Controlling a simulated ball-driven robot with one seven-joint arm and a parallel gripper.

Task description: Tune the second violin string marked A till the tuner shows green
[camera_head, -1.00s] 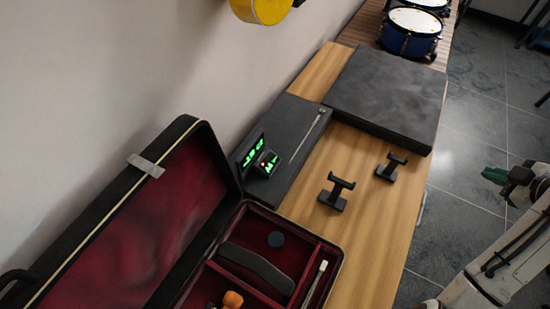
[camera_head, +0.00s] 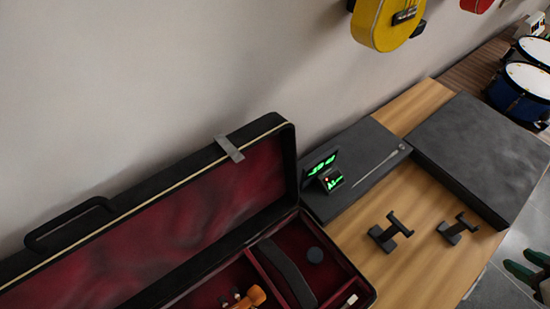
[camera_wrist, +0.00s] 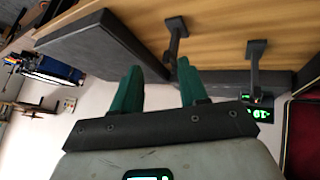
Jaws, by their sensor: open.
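The tuner (camera_head: 331,179) stands on a dark flat case on the table, with green figures and a small red light; a lit display (camera_head: 319,163) stands behind it. Green figures also show at the right of the wrist view (camera_wrist: 262,115). The violin (camera_head: 250,297) lies in the open red-lined case (camera_head: 288,225); only its orange-brown scroll end shows at the bottom edge. The strings and the A mark cannot be made out. My gripper (camera_wrist: 158,75) has green fingers, apart and empty. In the head view its fingers (camera_head: 527,273) are at the right edge, far from the violin.
Two black stands (camera_head: 390,232) (camera_head: 456,229) are on the wooden table (camera_head: 372,262). A thick dark slab (camera_head: 485,150) lies behind them. Blue drums (camera_head: 522,88) stand at the far right. A yellow guitar (camera_head: 385,22) hangs on the wall. The case lid stands open at left.

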